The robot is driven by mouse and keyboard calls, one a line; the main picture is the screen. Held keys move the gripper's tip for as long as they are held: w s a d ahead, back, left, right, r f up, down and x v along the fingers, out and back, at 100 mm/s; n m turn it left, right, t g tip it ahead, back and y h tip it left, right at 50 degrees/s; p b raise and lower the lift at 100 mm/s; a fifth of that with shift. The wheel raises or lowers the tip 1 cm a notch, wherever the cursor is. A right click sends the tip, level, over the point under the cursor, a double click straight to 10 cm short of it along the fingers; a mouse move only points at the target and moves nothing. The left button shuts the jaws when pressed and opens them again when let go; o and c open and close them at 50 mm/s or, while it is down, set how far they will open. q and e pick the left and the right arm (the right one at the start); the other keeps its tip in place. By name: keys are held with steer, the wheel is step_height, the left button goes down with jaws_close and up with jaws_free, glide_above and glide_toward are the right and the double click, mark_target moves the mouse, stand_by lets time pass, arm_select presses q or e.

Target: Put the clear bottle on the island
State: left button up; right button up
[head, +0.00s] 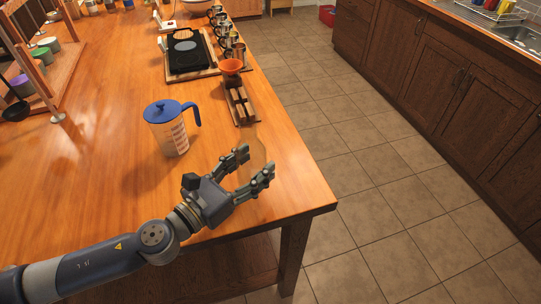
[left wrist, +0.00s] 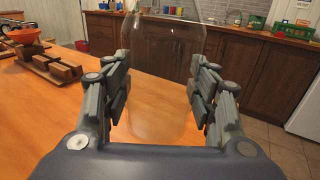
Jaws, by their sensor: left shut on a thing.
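The clear bottle (left wrist: 165,45) is see-through and stands roughly upright between the fingers in the left wrist view. In the head view it is only a faint outline (head: 259,152) at the fingertips. My left gripper (head: 257,161) is shut on the bottle, with one finger on each side of it. The gripper is over the near right corner of the wooden island (head: 105,190). The bottle's base is hard to make out, and I cannot tell whether it touches the island top. My right gripper is not in view.
A measuring jug with a blue lid (head: 171,128) stands beyond the gripper on the island. An orange bowl (head: 231,67) and wooden rack (head: 240,103) are near the right edge. The island top left of the gripper is clear. Tiled floor lies to the right.

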arm_select(q)
steer(key=x, duration=0.6)
steer(key=shift+f+p, duration=0.2)
steer(key=shift+p, duration=0.2)
step_height(320, 180, down, 3)
steer(key=shift+f+b, duration=0.1)
steer(key=shift+b, duration=0.55)
steer(key=shift+f, duration=0.2)
steer(key=shift+w, duration=0.1)
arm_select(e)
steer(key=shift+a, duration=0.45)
arm_select(q)
steer(key=shift+f, duration=0.1)
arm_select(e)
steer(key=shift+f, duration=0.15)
arm_select(q)
steer(key=o, duration=0.9)
steer(key=shift+f, duration=0.15)
steer(key=o, duration=0.4)
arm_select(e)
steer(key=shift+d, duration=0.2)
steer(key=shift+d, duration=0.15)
